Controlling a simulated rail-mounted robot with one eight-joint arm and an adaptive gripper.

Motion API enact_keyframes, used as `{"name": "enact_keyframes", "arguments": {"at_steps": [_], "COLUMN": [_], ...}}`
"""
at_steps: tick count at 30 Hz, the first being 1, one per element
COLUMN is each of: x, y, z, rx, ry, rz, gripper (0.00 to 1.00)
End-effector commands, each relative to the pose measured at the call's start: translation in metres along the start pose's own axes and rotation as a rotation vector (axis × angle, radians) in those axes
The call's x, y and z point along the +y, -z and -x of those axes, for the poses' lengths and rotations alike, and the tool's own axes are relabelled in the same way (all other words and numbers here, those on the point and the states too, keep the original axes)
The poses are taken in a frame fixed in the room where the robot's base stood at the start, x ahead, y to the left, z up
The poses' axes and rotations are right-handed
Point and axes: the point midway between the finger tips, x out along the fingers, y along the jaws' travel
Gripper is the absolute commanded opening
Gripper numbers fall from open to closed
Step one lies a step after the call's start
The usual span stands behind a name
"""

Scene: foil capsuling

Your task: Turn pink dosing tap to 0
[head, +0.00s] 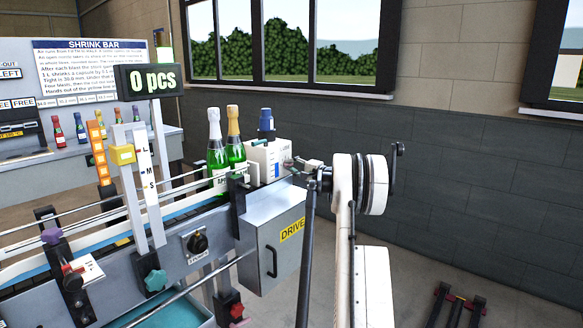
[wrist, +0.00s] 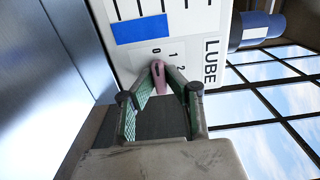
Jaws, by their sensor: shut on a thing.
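The pink dosing tap (wrist: 159,80) is a small lever on the white LUBE box (wrist: 190,25), with the numbers 0, 1 and 2 printed around it. In the wrist view its upper end lies close to the 0. My gripper (wrist: 160,72) is shut on the tap, with one green-padded finger on each side of it. In the head view my gripper (head: 300,164) is at the right side of the LUBE box (head: 265,160). The tap is too small there to read its setting, and my gripper partly covers it.
A blue-topped container (head: 266,120) stands on the LUBE box. Two green bottles (head: 216,150) stand just left of it on the conveyor. The grey DRIVE cabinet (head: 270,245) is below.

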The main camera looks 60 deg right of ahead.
Motion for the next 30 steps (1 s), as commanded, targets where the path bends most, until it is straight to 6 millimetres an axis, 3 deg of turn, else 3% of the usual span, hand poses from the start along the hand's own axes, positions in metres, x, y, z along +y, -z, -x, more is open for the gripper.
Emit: {"name": "enact_keyframes", "arguments": {"at_steps": [13, 14, 17, 26, 30], "x": [-0.002, -0.002, -0.002, -0.001, -0.001], "y": [0.000, 0.000, 0.000, 0.000, 0.000], "z": [-0.001, -0.001, -0.001, 0.001, 0.011], "rx": [0.002, 0.002, 0.002, 0.001, 0.001], "ry": [0.002, 0.002, 0.002, 0.001, 0.001], "rz": [0.007, 0.007, 0.007, 0.007, 0.007], "gripper": [0.00, 0.16, 0.29, 0.30, 0.30]}}
